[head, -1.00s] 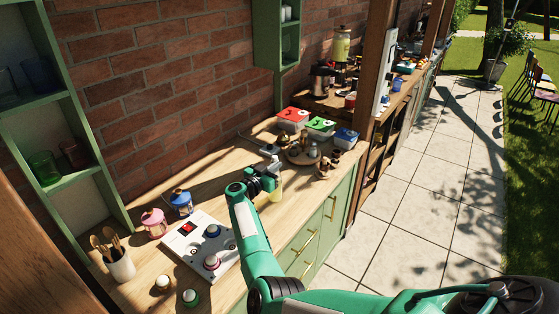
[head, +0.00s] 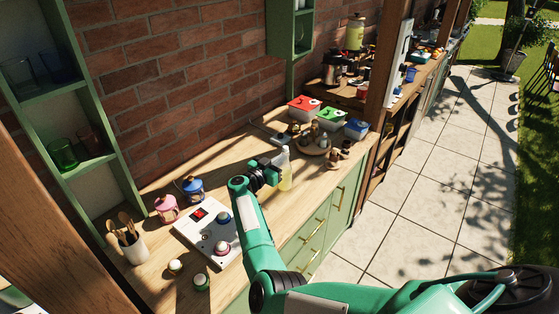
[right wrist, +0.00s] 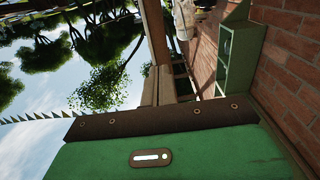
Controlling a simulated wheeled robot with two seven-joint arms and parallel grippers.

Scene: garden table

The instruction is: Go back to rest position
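My right arm is teal and reaches in from the lower right of the head view over the wooden counter (head: 150,270). The right wrist view shows green and brown surfaces close up, with trees, sky and the brick wall beyond; no fingers show there. My left gripper is out of view.
A white panel with knobs (head: 207,238), pink pot (head: 166,208), blue pot (head: 193,189) and utensil holder (head: 133,247) stand on the counter's left. Containers with red (head: 304,104), green (head: 329,115) and blue lids (head: 356,126) stand at the back. The paved path (head: 430,190) is clear.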

